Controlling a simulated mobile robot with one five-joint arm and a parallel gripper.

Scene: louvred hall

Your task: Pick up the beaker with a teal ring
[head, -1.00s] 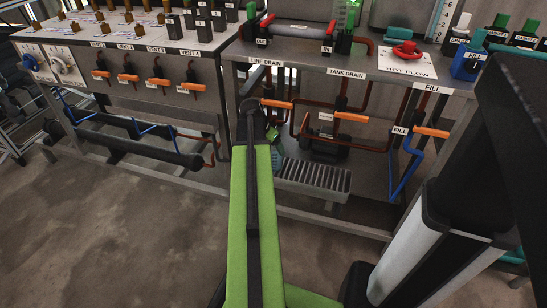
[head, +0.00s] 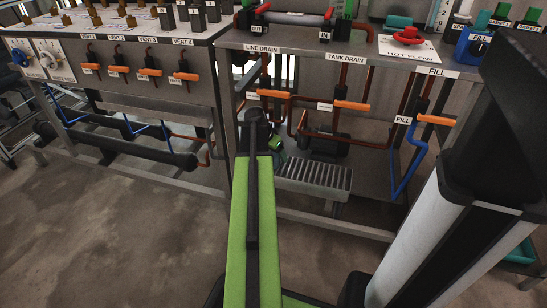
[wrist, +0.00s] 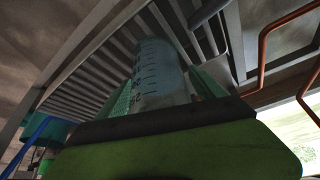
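A pale blue, see-through beaker (wrist: 158,72) with dark graduation marks shows in the wrist view. It stands between the two green textured fingers of my gripper (wrist: 160,92), one close on each side. Whether the fingers touch it is not clear. Its near end is hidden behind the dark edge of my gripper, and I cannot make out a teal ring. In the head view my arm reaches down to the lower shelf, and my gripper (head: 275,140) is mostly hidden by the arm beside the slatted grate (head: 318,178).
Brown pipes with orange handles (head: 351,106) and a blue pipe (head: 408,165) run above the lower shelf. The bench top (head: 455,62) overhangs it. A second bench with vent valves (head: 118,70) stands left. The concrete floor (head: 110,230) in front is clear.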

